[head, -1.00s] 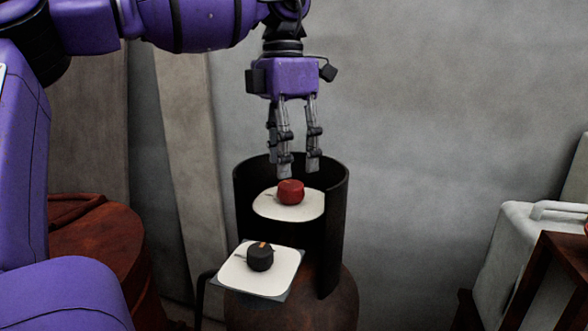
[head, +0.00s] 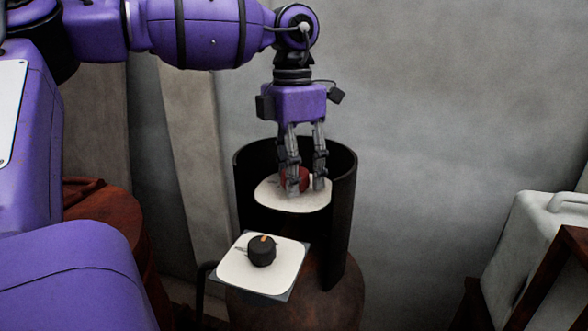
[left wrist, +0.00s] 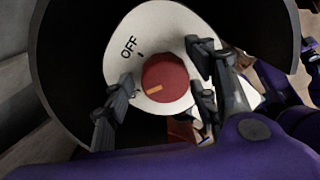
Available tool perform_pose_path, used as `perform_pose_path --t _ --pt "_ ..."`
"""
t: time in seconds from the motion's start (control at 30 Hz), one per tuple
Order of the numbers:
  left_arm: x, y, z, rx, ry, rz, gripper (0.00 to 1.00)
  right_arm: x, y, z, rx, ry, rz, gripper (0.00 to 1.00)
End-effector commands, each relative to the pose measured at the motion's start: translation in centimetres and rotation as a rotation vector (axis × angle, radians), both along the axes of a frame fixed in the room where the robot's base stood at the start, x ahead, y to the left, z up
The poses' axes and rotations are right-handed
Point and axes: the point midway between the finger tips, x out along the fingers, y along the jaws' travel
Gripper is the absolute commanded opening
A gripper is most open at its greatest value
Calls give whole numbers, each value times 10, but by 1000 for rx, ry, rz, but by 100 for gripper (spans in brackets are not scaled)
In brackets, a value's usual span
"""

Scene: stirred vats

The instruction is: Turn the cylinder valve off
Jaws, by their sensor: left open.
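The red valve knob (head: 294,180) sits on a white plate (head: 290,204) inside a dark, open-fronted shroud (head: 342,225). In the left wrist view the red knob (left wrist: 166,78) has a tan mark pointing to the lower left, away from the word OFF (left wrist: 129,47) and its tick. A finger partly hides another label at the mark's side. My left gripper (head: 306,186) points down with open fingers at the knob. In the left wrist view its fingers (left wrist: 164,84) stand on both sides of the knob, with gaps showing. My right gripper is not in view.
In front, a black knob (head: 262,252) with an orange mark sits on a second white plate (head: 287,275). The shroud wall curves close around my gripper. A rusty drum (head: 105,235) stands left and a pale canister (head: 520,235) right.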

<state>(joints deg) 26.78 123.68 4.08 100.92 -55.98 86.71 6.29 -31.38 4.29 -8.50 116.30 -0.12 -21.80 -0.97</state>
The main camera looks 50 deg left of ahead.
Motion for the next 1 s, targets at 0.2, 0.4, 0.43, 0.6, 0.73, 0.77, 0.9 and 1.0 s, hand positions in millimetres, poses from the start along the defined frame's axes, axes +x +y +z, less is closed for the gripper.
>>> perform_pose_path --t 0.2,0.4,0.43,0.6,0.73,0.77,0.9,1.0 --pt "0 0 -1 0 0 0 53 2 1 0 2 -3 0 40" --pt "0 0 -1 1 0 0 29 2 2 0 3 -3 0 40" --pt "0 0 -1 1 0 0 25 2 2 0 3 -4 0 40" --pt "0 0 0 2 -2 0 10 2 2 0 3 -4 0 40" --pt "1 1 0 1 -3 -9 10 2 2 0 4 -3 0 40" --pt "1 1 0 1 -3 -14 10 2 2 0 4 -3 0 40" --pt "1 0 -1 2 -3 -58 10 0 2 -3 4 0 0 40" --pt "2 0 -1 2 -4 -112 10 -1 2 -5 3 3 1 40"
